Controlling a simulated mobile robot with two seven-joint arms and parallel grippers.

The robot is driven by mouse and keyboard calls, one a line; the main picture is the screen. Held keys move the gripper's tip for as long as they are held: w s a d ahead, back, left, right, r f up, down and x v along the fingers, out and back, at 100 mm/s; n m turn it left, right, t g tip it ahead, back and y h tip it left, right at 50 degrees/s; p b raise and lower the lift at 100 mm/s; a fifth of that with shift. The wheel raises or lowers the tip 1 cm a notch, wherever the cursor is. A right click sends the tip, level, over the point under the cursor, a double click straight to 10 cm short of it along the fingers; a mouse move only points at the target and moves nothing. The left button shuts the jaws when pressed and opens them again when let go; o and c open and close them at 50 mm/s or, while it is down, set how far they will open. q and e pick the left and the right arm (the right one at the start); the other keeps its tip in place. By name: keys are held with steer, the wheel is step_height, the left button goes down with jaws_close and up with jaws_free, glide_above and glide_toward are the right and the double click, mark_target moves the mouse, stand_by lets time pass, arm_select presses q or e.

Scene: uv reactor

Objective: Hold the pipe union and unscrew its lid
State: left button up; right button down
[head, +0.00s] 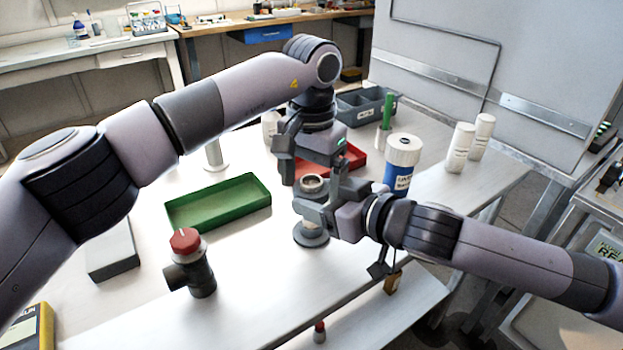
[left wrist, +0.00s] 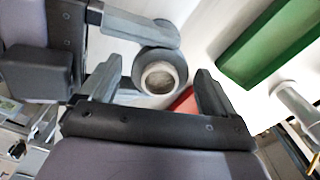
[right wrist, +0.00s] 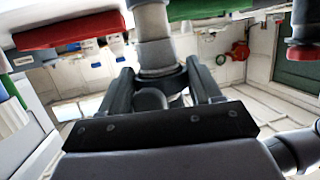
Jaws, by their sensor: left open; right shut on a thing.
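The pipe union (head: 312,184) is a grey upright fitting with a ring-shaped top and a round flanged base on the white table. My right gripper (head: 318,212) is shut on its body from the right side; the right wrist view shows the fingers around the grey column (right wrist: 152,28). My left gripper (head: 312,168) is above the union, open and empty, pointing down. In the left wrist view the union's round top (left wrist: 160,78) lies between and beyond the open fingers, apart from them. I cannot tell the lid from the rest of the top.
A green tray (head: 218,203) lies left of the union, and a red tray (head: 347,164) behind it. A dark red-capped fitting (head: 192,265) stands front left. A blue-labelled white jar (head: 401,165) stands to the right. The table's front edge is close.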

arm_select(q)
steer(key=shift+r, duration=2.25)
arm_select(e)
steer(key=shift+c, duration=0.7)
jaws_free()
steer(key=shift+d, duration=0.1)
